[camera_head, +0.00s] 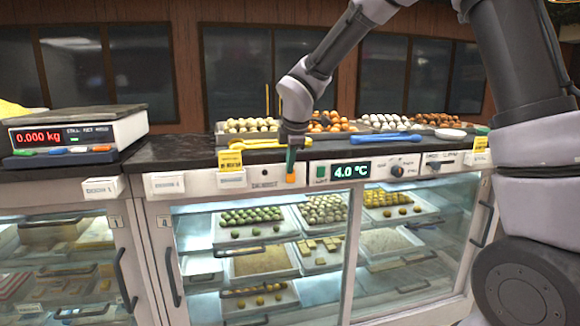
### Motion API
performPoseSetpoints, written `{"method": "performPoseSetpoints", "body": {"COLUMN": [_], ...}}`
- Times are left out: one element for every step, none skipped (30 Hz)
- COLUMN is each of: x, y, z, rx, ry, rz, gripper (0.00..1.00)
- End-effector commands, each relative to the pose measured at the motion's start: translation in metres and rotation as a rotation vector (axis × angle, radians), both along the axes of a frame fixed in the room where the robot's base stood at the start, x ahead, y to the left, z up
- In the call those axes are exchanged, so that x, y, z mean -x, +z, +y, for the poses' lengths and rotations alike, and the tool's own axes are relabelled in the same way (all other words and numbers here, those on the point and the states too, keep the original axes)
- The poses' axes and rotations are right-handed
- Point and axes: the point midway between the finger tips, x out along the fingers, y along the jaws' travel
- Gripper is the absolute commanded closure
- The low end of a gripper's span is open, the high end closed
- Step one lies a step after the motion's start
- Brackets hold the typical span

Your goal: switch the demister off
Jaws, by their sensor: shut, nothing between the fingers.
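The demister control sits on the white front panel (235,184) of the counter, above the glass doors. It has a printed label that seems to read "DEMIST" (263,185) and a small dark round part (265,172) above that. A small orange piece (290,179) shows to the right of the label. My gripper (290,164) points down in front of the panel, right of the label and just above the orange piece. Its fingers are shut and empty. I cannot tell whether it touches the panel, and it may hide part of the switch.
Right of my gripper are a 4.0 °C display (351,170), a green button (320,173) and a dark knob (397,171). A scale (75,132) stands at the left. Sweets trays, blue tongs (385,138) and a yellow utensil (255,144) lie on the counter top.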

Motion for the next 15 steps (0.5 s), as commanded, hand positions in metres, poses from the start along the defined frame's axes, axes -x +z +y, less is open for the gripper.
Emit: {"method": "performPoseSetpoints", "body": {"x": [0.000,0.000,0.000,0.000,0.000,0.000,0.000,0.000,0.000,0.000,0.000,0.000,0.000,0.000,0.000], "y": [0.003,0.004,0.006,0.008,0.009,0.011,0.012,0.012,0.013,0.013,0.013,0.013,0.013,0.013,0.013], "z": [0.000,0.000,0.000,0.000,0.000,0.000,0.000,0.000,0.000,0.000,0.000,0.000,0.000,0.000,0.000], "rx": [-0.001,-0.001,-0.001,-0.001,-0.001,-0.001,-0.001,-0.001,-0.001,-0.001,-0.001,-0.001,-0.001,-0.001,-0.001], "ry": [-0.001,-0.002,-0.002,-0.003,-0.002,-0.002,-0.001,-0.001,-0.001,-0.001,-0.001,-0.001,-0.001,-0.001,-0.001], "rz": [-0.001,-0.001,-0.001,-0.001,-0.001,-0.001,-0.001,-0.001,-0.001,-0.001,-0.001,-0.001,-0.001,-0.001,-0.001], "gripper": [1.00,1.00,1.00,1.00,1.00,1.00,1.00,1.00,1.00,1.00,1.00,1.00,1.00,1.00,1.00]}}
